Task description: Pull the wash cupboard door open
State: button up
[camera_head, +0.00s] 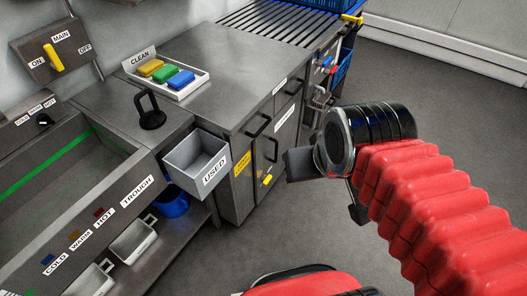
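The grey metal cupboard stands in the middle of the view, under the worktop. Its door (266,186) appears shut, flush with the cupboard front, and has an upright black handle (272,150). A small yellow piece (267,180) shows low on the door. The label on the front is too small to read surely. My gripper (328,190) is to the right of the door, over open floor in the picture. Its two dark fingers are spread apart with nothing between them. It appears apart from the handle; the exact gap cannot be told.
A grey bin marked USED (210,182) sticks out left of the cupboard. A trough (110,205) stands further left, and a CLEAN tray (193,85) with coloured blocks sits on the worktop. A drawer handle (258,127) is above the door. The floor (430,110) at right is clear.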

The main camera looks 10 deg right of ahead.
aim_at(279, 136)
jog(key=i, duration=0.95)
jog(key=u, duration=0.05)
